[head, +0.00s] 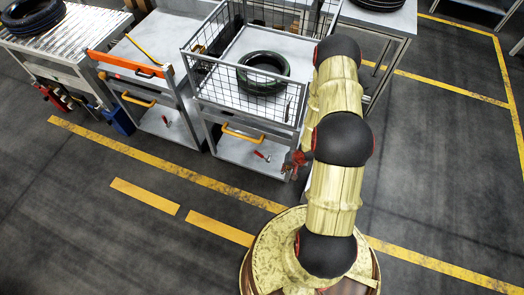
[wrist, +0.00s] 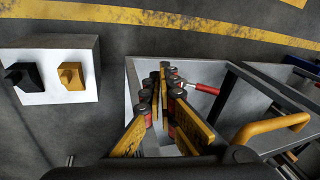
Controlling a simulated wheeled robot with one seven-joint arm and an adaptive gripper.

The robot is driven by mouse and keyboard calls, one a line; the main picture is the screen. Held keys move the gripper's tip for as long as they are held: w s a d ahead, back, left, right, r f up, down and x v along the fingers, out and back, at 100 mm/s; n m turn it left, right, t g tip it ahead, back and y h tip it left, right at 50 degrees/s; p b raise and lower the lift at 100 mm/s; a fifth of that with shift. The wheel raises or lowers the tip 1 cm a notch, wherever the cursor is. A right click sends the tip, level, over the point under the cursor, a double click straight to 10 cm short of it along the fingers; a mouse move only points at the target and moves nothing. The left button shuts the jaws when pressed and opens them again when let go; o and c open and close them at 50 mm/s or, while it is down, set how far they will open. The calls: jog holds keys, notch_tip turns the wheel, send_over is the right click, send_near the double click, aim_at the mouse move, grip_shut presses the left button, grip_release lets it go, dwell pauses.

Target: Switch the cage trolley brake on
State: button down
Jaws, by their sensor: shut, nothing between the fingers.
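The cage trolley (head: 215,95) stands at the centre of the head view, with a wire basket on top, an orange handle (head: 243,136) in front and a lower shelf. A small red-handled lever (head: 262,156), which looks like the brake, sits at its lower shelf. My gripper (head: 294,163) is low at the trolley's right front corner, partly hidden by my arm. In the wrist view my gripper (wrist: 165,75) is shut and empty, its fingers together over the grey frame. A red-handled lever (wrist: 204,89) lies just right of the fingertips; whether they touch is unclear.
A tyre (head: 263,84) lies in the basket. A similar cart with an orange handle (head: 138,100) stands to the left. A white box (wrist: 82,48) with black and yellow knobs is left in the wrist view. The floor with yellow lines in front is clear.

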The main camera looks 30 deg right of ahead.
jog(key=w+r+m+t+y, duration=0.15)
jog(key=w+r+t, duration=0.25)
jog(key=w, duration=0.5)
jog(key=m+b, duration=0.1)
jog(key=b, duration=0.4)
send_near(257, 153)
jog(key=shift+h, duration=0.25)
jog(key=x, duration=0.6)
jog(key=shift+s+f, duration=0.2)
jog(key=shift+f, duration=0.1)
jog(key=shift+w+f, duration=0.2)
jog(key=shift+w, duration=0.05)
jog(key=shift+w+a+f, duration=0.55)
jog(key=shift+w+f, duration=0.05)
jog(key=shift+w, duration=0.1)
jog(key=shift+r, duration=0.15)
